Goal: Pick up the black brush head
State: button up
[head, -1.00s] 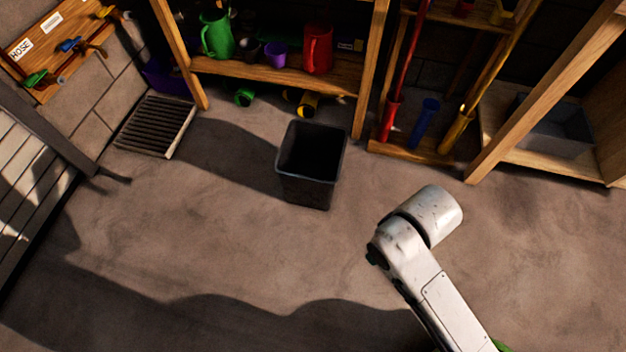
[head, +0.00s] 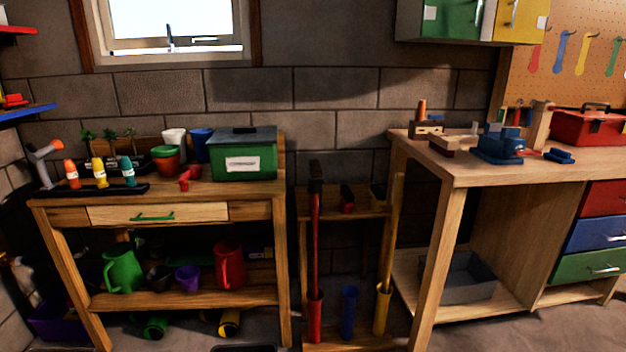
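A dark, blackish head (head: 316,178) tops the upright red pole (head: 314,240) in the narrow wooden rack between the two benches. It looks like the black brush head, but its shape is too small and dark to be sure. The pole's lower end stands in a red tube (head: 315,315). My gripper is not in view.
A potting bench (head: 250,208) with pots and a green box (head: 244,155) stands left of the rack. A workbench (head: 465,176) with a blue vise (head: 500,146) stands right. A yellow pole (head: 392,235) and blue tube (head: 349,311) share the rack.

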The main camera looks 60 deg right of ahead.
aim_at(316, 181)
jog(key=z, duration=1.4)
jog(key=i, duration=0.05)
